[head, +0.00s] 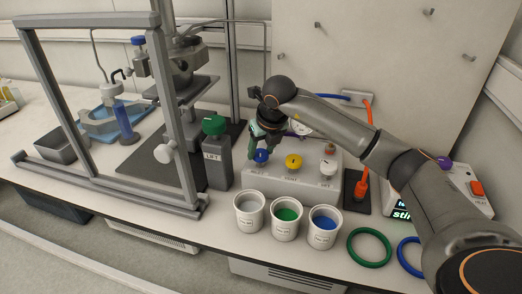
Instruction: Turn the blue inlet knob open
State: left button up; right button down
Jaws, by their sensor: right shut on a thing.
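The blue inlet knob (261,156) stands at the left end of the white valve box (312,186), left of a yellow knob (293,161). My right gripper (259,148) reaches down over the blue knob from above and behind, and is shut on it. The gripper hides the top and back of the knob. The knob's exact turn angle cannot be read. My left gripper is out of view.
A white-and-red knob (328,165) stands at the box's right end. Cups (250,213) stand in front. The green-topped LIFT post (216,155) and a grey frame (176,120) are close on the left. Green (369,247) and blue rings lie at the front right.

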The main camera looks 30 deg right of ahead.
jog(key=n+y, duration=0.1)
jog(key=n, duration=0.1)
jog(key=shift+d+r+n, duration=0.1)
jog(key=shift+n, duration=0.3)
jog(key=n+y, duration=0.1)
jog(key=n, duration=0.2)
jog(key=shift+n+p, duration=0.3)
jog(key=shift+p, duration=0.1)
jog(key=n+y, duration=0.1)
jog(key=n, duration=0.1)
jog(key=n+g+y+p, duration=0.1)
jog(key=n, duration=0.1)
jog(key=shift+w+d+r, duration=0.1)
jog(key=shift+w, duration=0.05)
jog(key=n, duration=0.2)
jog(key=shift+n+g+p, duration=0.3)
jog(key=shift+n+g, duration=0.1)
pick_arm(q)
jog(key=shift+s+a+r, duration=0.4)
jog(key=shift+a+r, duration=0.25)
pick_arm(e)
jog(key=shift+n+g+y, duration=0.4)
jog(key=shift+n, duration=0.5)
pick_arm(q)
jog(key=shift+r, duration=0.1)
pick_arm(e)
jog(key=shift+c, duration=1.3)
grip_release()
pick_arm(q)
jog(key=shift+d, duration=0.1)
